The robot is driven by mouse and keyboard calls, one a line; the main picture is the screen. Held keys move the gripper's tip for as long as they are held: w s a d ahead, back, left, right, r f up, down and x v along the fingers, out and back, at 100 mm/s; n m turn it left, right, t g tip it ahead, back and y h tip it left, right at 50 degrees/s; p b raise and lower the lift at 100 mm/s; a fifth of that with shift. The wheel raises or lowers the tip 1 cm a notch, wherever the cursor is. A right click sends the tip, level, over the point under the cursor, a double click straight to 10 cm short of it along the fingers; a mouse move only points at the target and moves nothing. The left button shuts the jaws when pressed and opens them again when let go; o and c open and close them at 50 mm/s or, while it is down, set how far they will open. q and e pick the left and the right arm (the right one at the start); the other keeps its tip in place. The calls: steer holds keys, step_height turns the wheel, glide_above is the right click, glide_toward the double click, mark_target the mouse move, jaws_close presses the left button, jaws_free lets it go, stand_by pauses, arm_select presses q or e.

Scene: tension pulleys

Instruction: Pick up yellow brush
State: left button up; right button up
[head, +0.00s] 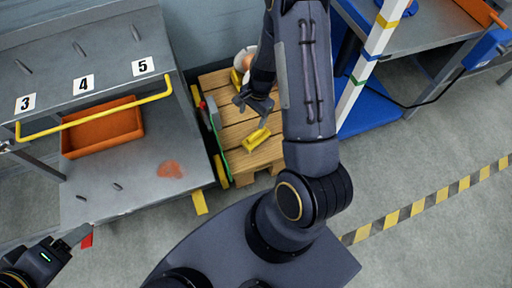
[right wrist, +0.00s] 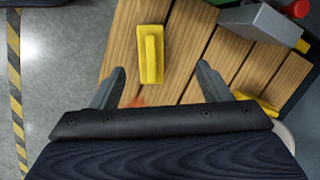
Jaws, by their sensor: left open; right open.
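The yellow brush (head: 256,139) lies on a wooden slatted pallet (head: 236,158). In the right wrist view the yellow brush (right wrist: 151,54) lies on the slats with its handle side up, just beyond the fingertips. My right gripper (head: 256,107) is open and empty above the pallet, close to the brush and apart from it. Its two fingers also show in the right wrist view (right wrist: 160,78), spread wide on either side.
A grey tool (right wrist: 262,22) and another yellow item (right wrist: 255,102) lie on the pallet. A white bucket (head: 243,58) stands at its far end. The grey workbench (head: 120,190) with an orange bin (head: 103,128) borders it on the left. A blue base (head: 365,110) stands to the right.

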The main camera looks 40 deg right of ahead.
mark_target(256, 133)
steer(key=shift+m+g, duration=0.3)
steer(key=shift+m, duration=0.1)
steer(key=f, duration=0.3)
steer(key=f+b, duration=0.1)
steer(key=f, duration=0.2)
steer(key=s+f+b, duration=0.1)
steer(key=f, duration=0.2)
steer(key=shift+d+f, duration=0.15)
steer(key=shift+d, duration=0.25)
step_height(256, 133, down, 5)
steer(key=b, duration=0.3)
steer(key=shift+w+f, duration=0.1)
steer(key=shift+f, duration=0.1)
arm_select(q)
step_height(256, 133, down, 7)
steer(key=shift+r, duration=0.15)
arm_select(e)
steer(key=shift+r, duration=0.1)
steer(key=c, duration=1.2)
arm_select(q)
step_height(256, 133, up, 5)
steer(key=p, duration=0.4)
arm_select(e)
step_height(256, 133, up, 10)
steer(key=shift+c, duration=0.2)
